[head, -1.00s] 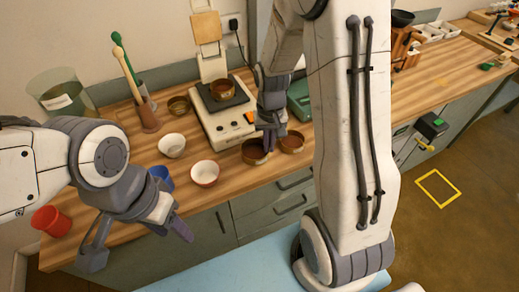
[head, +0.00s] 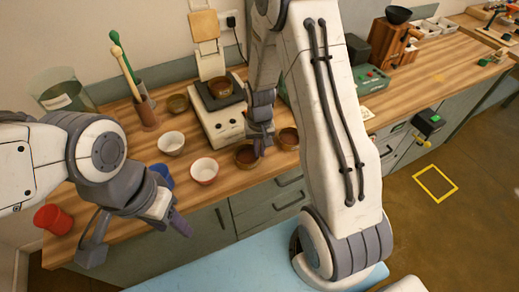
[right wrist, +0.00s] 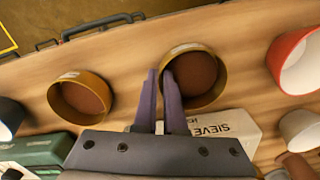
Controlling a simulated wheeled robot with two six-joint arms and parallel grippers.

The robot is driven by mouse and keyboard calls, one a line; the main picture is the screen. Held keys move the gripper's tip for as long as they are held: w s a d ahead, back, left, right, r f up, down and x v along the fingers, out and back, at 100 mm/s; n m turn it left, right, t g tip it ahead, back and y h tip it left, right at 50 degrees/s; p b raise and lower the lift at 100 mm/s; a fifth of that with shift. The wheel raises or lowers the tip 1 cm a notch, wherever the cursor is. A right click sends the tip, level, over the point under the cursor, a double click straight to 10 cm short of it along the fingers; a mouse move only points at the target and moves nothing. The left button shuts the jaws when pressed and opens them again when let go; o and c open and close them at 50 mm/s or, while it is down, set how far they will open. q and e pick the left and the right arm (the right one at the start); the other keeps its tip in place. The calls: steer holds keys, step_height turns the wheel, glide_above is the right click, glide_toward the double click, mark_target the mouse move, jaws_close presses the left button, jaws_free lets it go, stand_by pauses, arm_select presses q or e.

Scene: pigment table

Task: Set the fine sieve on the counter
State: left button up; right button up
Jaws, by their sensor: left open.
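Two round brass sieves with brown mesh are near the counter's front edge. The left sieve (head: 245,158) in the head view is the right one in the right wrist view (right wrist: 197,80). The other sieve (head: 288,139) stands close by and also shows in the right wrist view (right wrist: 82,99). Their small labels are unreadable, so I cannot tell which is fine. My right gripper (head: 260,147) points down with its fingers (right wrist: 160,80) on either side of the left sieve's wall, shut on it. Any gap under that sieve is hidden. My left gripper (head: 138,243) is open and empty at the front left.
A red-rimmed bowl (head: 204,171), a white bowl (head: 171,142) and a blue cup (head: 160,174) stand to the left. A red cup (head: 53,219) is far left.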

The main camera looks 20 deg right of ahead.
steer(key=shift+o, duration=1.2)
steer(key=shift+r, duration=0.6)
step_height(320, 180, up, 10)
steer(key=r+b, duration=0.1)
steer(key=s+a+r+n, duration=0.3)
steer(key=s+a, duration=0.3)
steer(key=a, duration=0.1)
steer(key=s+a+r+n, duration=0.2)
steer(key=s+a+n, duration=0.1)
steer(key=s+a, duration=0.3)
steer(key=s+a+n+y, duration=0.1)
steer(key=s+a+n, duration=0.3)
steer(key=s, duration=0.6)
steer(key=shift+r+n, duration=0.3)
steer(key=shift+r, duration=0.15)
